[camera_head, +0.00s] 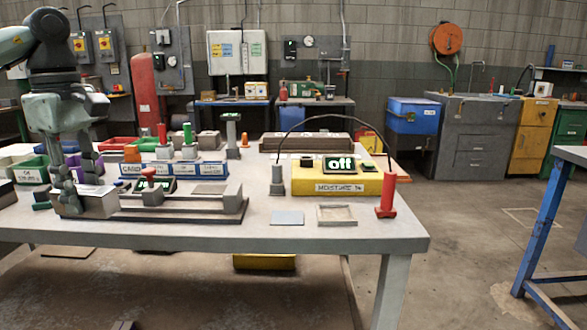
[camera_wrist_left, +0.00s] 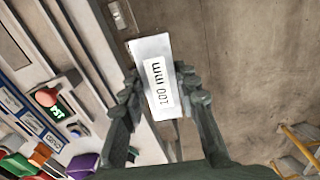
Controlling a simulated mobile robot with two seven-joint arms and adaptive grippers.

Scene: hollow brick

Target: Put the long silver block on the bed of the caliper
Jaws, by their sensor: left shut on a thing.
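My left gripper (camera_head: 70,200) is shut on the long silver block (camera_head: 101,204), with a finger on each side of it. In the left wrist view the gripper (camera_wrist_left: 161,92) holds the block, whose white label reads "100 mm" (camera_wrist_left: 158,84). The block appears in front of the left end of the caliper (camera_head: 180,211) in the head view, hiding part of it. The caliper has a dark base, a grey rail, a red knob (camera_head: 151,172) and a small green display. It also shows in the left wrist view (camera_wrist_left: 62,78), left of the block. My right gripper is out of view.
Behind the caliper stand blue labelled bins (camera_head: 170,169) and red and green-handled tools. To its right are a yellow moisture meter (camera_head: 320,182) reading "off", a red post (camera_head: 387,196), a blue-grey plate (camera_head: 287,218) and a shallow tray (camera_head: 337,214). The table's front edge is close.

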